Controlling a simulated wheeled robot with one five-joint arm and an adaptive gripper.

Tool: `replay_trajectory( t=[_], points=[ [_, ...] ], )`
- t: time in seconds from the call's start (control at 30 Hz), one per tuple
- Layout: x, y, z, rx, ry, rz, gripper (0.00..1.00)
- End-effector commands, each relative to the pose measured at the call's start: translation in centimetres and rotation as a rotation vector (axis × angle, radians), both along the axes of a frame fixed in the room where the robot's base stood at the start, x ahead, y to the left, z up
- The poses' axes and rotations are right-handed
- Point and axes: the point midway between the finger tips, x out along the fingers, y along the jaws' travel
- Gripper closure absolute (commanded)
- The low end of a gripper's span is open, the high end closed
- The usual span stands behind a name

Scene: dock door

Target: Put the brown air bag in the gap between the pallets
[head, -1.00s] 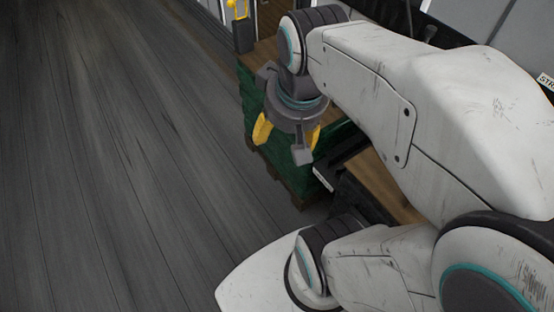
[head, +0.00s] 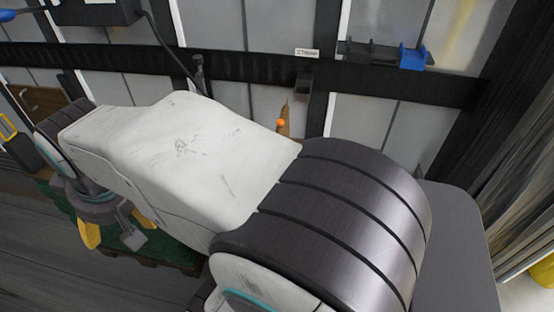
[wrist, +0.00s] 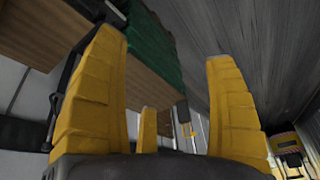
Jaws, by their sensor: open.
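My gripper (head: 116,232) hangs at the lower left of the head view with its yellow fingers apart and nothing between them. In the wrist view the fingers of my gripper (wrist: 163,60) also stand wide apart. A narrow brown thing, probably the air bag (head: 284,114), shows an orange spot against the wall behind my arm; its lower part is hidden. A green-covered pallet load (head: 172,250) lies below and beside my gripper. Its green side (wrist: 150,45) also shows beyond the fingers in the wrist view. The gap between the pallets cannot be made out in the head view.
A grey panelled wall with a black rail (head: 260,72) runs across the back. A blue item (head: 412,56) sits on a small rack on it. A yellow object (head: 541,274) stands at the far right. Bare grey floor (head: 40,285) shows at the lower left.

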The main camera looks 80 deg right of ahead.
Motion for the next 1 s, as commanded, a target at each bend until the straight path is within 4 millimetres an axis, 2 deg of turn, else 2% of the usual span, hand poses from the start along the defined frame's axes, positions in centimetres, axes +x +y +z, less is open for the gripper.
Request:
replay_trajectory(
  t=[0.03, 0.23, 0.37, 0.47, 0.67, 0.8, 1.0],
  points=[
    [0.7, -2.0, -0.5, 0.0, 0.001, -0.072, 0.22],
    [2.0, -9.8, -0.8, -0.002, -0.007, -0.308, 0.22],
    [1.6, -15.4, -1.4, -0.004, -0.011, -0.462, 0.22],
    [0.5, -19.9, -1.9, -0.007, -0.015, -0.58, 0.22],
    [-4.0, -28.6, -3.6, -0.013, -0.022, -0.812, 0.22],
    [-8.3, -33.7, -4.8, -0.017, -0.024, -0.959, 0.22],
    [-14.1, -38.4, -6.3, -0.024, -0.029, -1.113, 0.22]
  ],
)
